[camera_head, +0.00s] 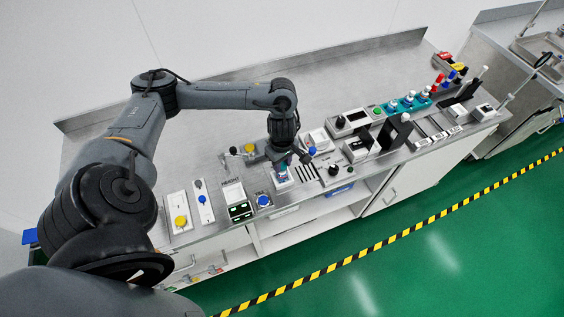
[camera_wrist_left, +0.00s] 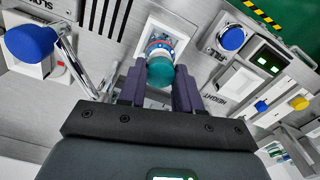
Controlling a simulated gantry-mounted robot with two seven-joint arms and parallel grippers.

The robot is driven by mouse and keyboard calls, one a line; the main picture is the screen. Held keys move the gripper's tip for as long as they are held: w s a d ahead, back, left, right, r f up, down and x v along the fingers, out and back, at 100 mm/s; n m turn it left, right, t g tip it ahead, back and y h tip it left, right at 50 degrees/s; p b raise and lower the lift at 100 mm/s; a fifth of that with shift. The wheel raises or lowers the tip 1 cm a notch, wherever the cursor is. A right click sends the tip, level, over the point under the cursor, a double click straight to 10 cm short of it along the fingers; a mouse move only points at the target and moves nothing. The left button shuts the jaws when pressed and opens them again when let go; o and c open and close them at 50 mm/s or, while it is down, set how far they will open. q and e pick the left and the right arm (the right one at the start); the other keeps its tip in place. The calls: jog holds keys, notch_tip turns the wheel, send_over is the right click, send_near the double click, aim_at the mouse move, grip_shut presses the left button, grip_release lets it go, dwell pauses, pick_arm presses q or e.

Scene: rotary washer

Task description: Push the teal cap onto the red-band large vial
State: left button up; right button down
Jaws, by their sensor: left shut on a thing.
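The teal cap (camera_wrist_left: 160,72) is between the purple fingers of my left gripper (camera_wrist_left: 160,88), which are shut on it. A clear vial with a red band (camera_wrist_left: 158,44) stands in a white square holder (camera_wrist_left: 178,24) right beyond the cap, in line with it. The cap overlaps the vial in this view, so I cannot tell how far it is seated. In the head view my left gripper (camera_head: 284,164) points down at the white holder (camera_head: 281,181) near the bench's front edge. The vial is too small there to make out clearly. My right gripper is not in view.
A lever with a blue knob (camera_wrist_left: 30,42) stands close to my left gripper in the wrist view. A blue button (camera_wrist_left: 232,39) and a lit display box (camera_wrist_left: 264,58) are on the other side. A teal rack with vials (camera_head: 408,104) stands farther right on the bench.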

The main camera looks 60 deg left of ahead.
pick_arm(q)
jog(key=shift+f, duration=0.25)
dwell(0.5)
jog(key=o, duration=1)
jog(key=shift+o, duration=0.2)
jog(key=shift+r, duration=0.15)
